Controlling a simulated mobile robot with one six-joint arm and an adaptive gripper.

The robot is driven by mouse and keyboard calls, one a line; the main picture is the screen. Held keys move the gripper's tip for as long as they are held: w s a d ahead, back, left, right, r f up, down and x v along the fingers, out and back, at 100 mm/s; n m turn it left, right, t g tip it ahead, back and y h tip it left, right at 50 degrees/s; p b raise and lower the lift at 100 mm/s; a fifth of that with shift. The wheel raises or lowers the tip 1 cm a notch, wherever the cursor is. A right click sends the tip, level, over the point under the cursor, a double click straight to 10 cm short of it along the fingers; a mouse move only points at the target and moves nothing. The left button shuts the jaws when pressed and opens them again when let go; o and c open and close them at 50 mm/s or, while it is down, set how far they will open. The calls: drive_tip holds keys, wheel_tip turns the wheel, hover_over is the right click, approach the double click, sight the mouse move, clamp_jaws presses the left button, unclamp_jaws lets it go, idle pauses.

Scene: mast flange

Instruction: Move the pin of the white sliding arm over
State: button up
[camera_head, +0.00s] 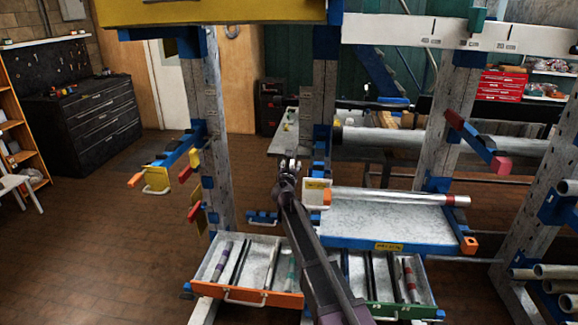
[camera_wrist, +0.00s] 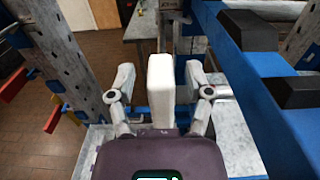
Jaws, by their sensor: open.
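A long white slotted beam (camera_head: 400,31) with small dark markings crosses the top right of the head view. A teal upright piece (camera_head: 477,22) stands on it near a post; I cannot tell whether it is the pin. My gripper (camera_head: 289,166) is raised near the middle of the head view, well below and left of this beam. In the wrist view its two fingers are spread apart. A pale upright block (camera_wrist: 160,78) shows between them; I cannot tell what it belongs to or whether a finger touches it.
A perforated post (camera_head: 206,125) stands left of my gripper, with blue, red and yellow fittings. A tray with a silver tube (camera_head: 395,197) lies to the right. Two open drawers, orange-fronted (camera_head: 245,296) and green-fronted (camera_head: 400,312), are below. A blue beam (camera_wrist: 255,75) with black pads is close right.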

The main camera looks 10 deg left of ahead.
clamp_jaws()
drive_tip(key=w, duration=0.4)
drive_tip(key=shift+w+d+r, duration=0.1)
drive_tip(key=shift+w, duration=0.1)
drive_tip(key=shift+c, duration=1.4)
unclamp_jaws()
drive_tip(key=shift+o, duration=1.4)
drive_tip(key=shift+w, duration=0.15)
